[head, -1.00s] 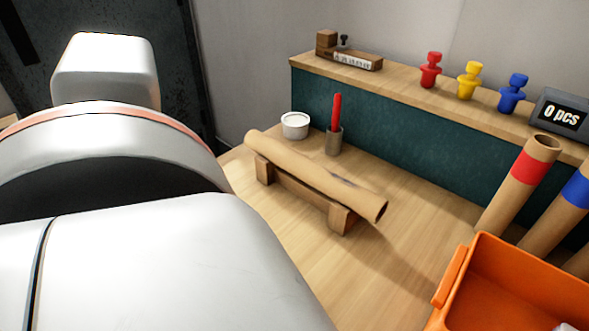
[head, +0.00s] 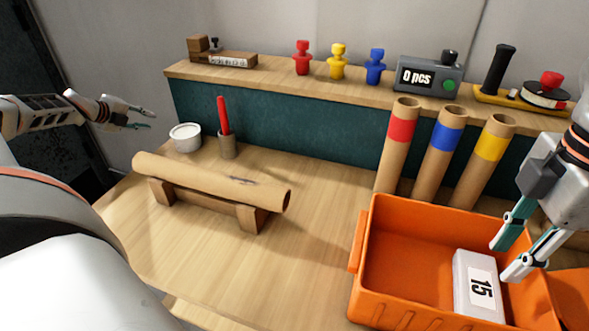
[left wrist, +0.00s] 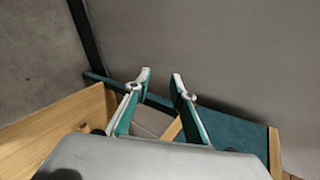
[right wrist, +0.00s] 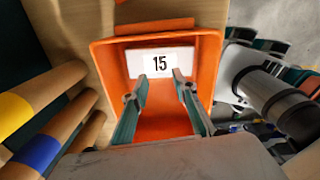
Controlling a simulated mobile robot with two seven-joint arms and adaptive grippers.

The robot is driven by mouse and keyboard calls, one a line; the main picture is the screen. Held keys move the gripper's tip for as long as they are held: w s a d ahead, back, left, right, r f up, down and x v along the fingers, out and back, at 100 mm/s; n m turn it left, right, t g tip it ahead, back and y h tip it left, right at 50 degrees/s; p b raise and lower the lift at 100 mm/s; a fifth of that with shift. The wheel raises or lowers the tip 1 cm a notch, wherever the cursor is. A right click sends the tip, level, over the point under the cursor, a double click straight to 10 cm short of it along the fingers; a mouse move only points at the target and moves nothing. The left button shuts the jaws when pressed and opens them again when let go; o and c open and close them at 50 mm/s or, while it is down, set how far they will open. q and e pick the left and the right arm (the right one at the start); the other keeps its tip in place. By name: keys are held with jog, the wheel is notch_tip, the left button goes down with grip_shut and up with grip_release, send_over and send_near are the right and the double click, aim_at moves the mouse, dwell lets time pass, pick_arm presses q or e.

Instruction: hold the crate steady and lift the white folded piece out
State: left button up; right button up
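The orange crate (head: 372,270) stands at the right front of the table. The white folded piece (head: 462,288), marked 15, lies inside it; it also shows in the right wrist view (right wrist: 140,62), near the crate's far wall there. My right gripper (head: 502,262) is open above the crate, beside the white piece and apart from it. In the right wrist view its spread fingers (right wrist: 158,88) point toward the piece with nothing between them. My left gripper (head: 146,120) is at the far left, away from the crate. In the left wrist view its fingers (left wrist: 160,80) are open and empty.
A cardboard roll (head: 215,183) rests on a wooden cradle (head: 252,217) left of the crate. Upright tubes with red (head: 400,130), blue (head: 447,138) and yellow (head: 490,145) bands stand behind the crate. A white pot (head: 186,137) and a holder (head: 227,146) stand behind the roll. Bare table lies between cradle and crate.

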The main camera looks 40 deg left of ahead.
pick_arm(q)
jog(key=w+d+r+n+t+h, duration=0.1)
jog(key=w+d+r+t, duration=0.15)
jog(key=r, duration=0.45)
jog(key=w+d+r+n+t+h, duration=0.1)
jog(key=w+r+n, duration=0.1)
jog(key=w+r, duration=0.3)
jog(key=w+d+r+n+t+h, duration=0.1)
jog(key=w+d+r+t, duration=0.1)
jog(key=r, duration=0.6)
jog(key=d+r+t+h, duration=0.25)
jog(key=d+r, duration=0.25)
jog(key=r, duration=0.5)
jog(key=d+r+t+h, duration=0.2)
jog(key=d+r+h, duration=0.15)
jog(key=r, duration=0.75)
jog(key=w+d+f+m+g+h, duration=0.1)
jog(key=w+d+f+m+h, duration=0.15)
jog(key=d+m, duration=0.35)
jog(key=w+d+f+m+g+h, duration=0.1)
jog(key=w+d+m+h, duration=0.25)
jog(key=d, duration=0.55)
jog(key=m+g+y, duration=1.2)
jog(key=m+g, duration=0.6)
jog(key=m, duration=0.9)
send_over(430, 243)
jog(key=f, duration=2.5)
jog(key=shift+w+f, duration=0.2)
jog(key=shift+f, duration=3.85)
